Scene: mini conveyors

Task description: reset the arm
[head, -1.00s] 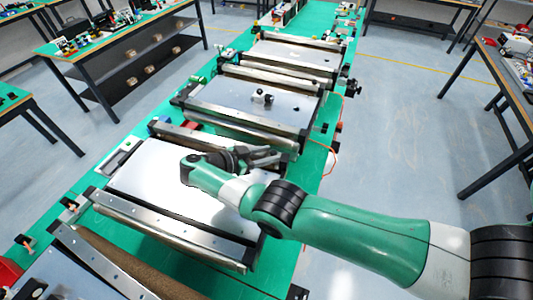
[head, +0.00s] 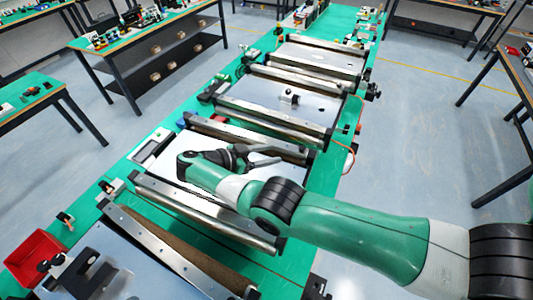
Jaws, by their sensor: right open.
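My right arm comes in from the right side of the head view, green and white with black joints. My right gripper (head: 270,156) is dark grey, open and empty. It appears over the far part of the nearer middle conveyor (head: 186,205), close to that conveyor's far rail. Its height above the belt is hard to tell. My left gripper and left arm do not show.
Another conveyor (head: 255,100) beyond carries a small dark and light part (head: 289,97). A red bin (head: 35,258) with dark parts stands at the lower left. A nearer conveyor holds a dark bracket (head: 85,275). Workbenches (head: 150,35) stand across the clear floor.

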